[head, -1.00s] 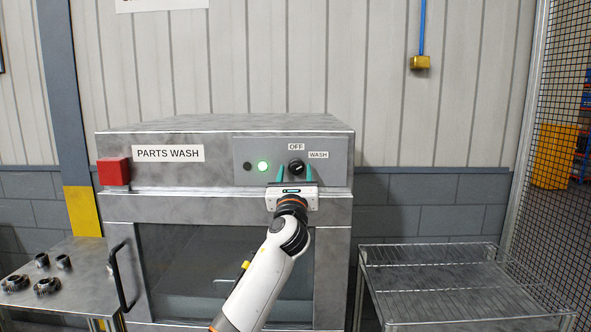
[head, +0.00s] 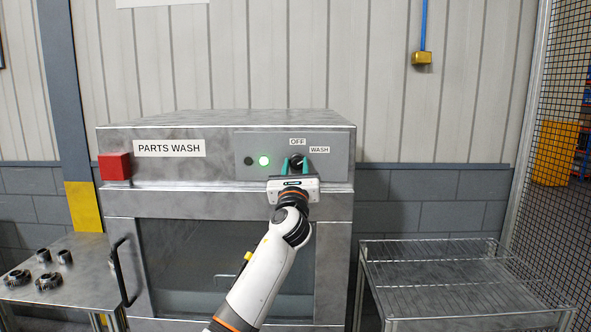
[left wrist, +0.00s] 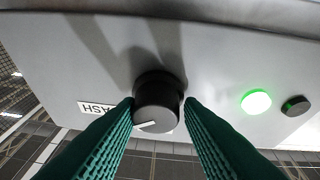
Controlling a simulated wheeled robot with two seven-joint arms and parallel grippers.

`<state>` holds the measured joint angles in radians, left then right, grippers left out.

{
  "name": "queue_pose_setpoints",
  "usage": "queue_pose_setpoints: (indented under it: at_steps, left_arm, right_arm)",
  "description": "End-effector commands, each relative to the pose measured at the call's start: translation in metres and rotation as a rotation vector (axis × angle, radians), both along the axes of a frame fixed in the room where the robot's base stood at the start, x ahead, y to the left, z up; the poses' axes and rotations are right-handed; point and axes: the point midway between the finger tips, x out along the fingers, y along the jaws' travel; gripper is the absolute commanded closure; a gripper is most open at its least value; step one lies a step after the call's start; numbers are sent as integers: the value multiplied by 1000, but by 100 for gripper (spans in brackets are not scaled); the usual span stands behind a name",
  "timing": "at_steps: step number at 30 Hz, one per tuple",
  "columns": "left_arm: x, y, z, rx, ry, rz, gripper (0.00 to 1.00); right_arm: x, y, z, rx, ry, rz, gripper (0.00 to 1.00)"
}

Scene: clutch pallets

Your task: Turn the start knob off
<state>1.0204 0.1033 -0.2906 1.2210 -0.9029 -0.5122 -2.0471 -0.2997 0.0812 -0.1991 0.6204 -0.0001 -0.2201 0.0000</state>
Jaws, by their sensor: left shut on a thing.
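The start knob (head: 297,159) is a black round knob on the parts washer's grey control panel, below the OFF label (head: 297,142) and left of the WASH label (head: 319,150). My left gripper (head: 296,166) has its two teal fingers on either side of the knob and is shut on it. In the left wrist view, the knob (left wrist: 157,110) sits between the fingertips (left wrist: 158,103). Its white pointer line points toward the WASH label (left wrist: 96,108). The green lamp (head: 264,161) beside the knob is lit. My right gripper is not in view.
A dark round indicator (head: 248,161) sits left of the green lamp. A red box (head: 115,167) is on the washer's left corner. The washer door (head: 180,250) is closed. A table with several gears (head: 48,281) stands left, an empty wire rack (head: 440,285) right.

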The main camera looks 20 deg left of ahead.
Motion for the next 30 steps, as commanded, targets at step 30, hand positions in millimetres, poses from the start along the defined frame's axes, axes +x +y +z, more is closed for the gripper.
queue_pose_setpoints:
  at_steps: [30]
  left_arm:
    - [1, -7, 2, -778, -226, -7, 89]
  right_arm:
    - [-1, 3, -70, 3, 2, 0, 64]
